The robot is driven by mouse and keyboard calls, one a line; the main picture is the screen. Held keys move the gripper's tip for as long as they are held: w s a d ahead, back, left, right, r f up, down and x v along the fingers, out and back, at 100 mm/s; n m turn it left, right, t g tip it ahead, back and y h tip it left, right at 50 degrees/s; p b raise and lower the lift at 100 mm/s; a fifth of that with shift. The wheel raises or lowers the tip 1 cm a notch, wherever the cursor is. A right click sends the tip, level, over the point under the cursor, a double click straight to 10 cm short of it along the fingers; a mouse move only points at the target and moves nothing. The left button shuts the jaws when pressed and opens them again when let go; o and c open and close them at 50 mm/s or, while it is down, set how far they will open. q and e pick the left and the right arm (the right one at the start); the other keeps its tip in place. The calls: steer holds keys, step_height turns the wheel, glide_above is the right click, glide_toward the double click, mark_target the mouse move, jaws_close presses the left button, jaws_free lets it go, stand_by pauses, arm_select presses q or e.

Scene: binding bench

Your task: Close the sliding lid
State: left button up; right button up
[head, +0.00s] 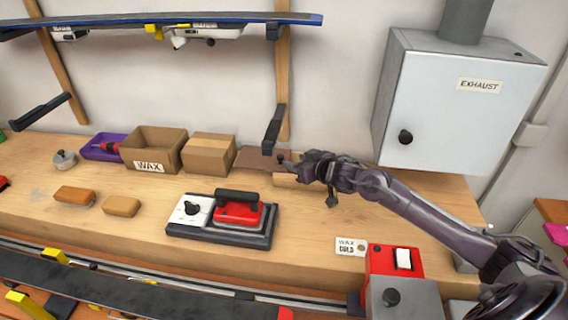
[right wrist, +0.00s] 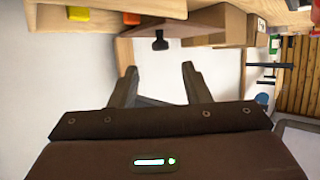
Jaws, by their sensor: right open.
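A dark brown sliding lid (head: 255,157) with a small black knob (head: 281,158) lies at the back of the bench. It sticks out to the left of a low pale wooden box (head: 285,179), which my right arm partly hides. My right gripper (head: 298,166) is at the box, just right of the knob. In the right wrist view, the open fingers (right wrist: 159,76) are empty and the black knob (right wrist: 160,41) is ahead between them, apart from both. The lid edge (right wrist: 195,41) shows beside the knob. My left gripper is not in view.
Cardboard boxes (head: 209,153) stand just left of the lid. A red waxing iron (head: 238,211) rests on a dark stand in front. A grey exhaust box (head: 445,100) hangs on the wall at right. A dark bracket (head: 273,130) stands close behind the lid.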

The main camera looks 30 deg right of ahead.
mark_target(281, 156)
steer(key=shift+p+x, duration=0.65)
steer(key=shift+x, duration=3.1)
jaws_close()
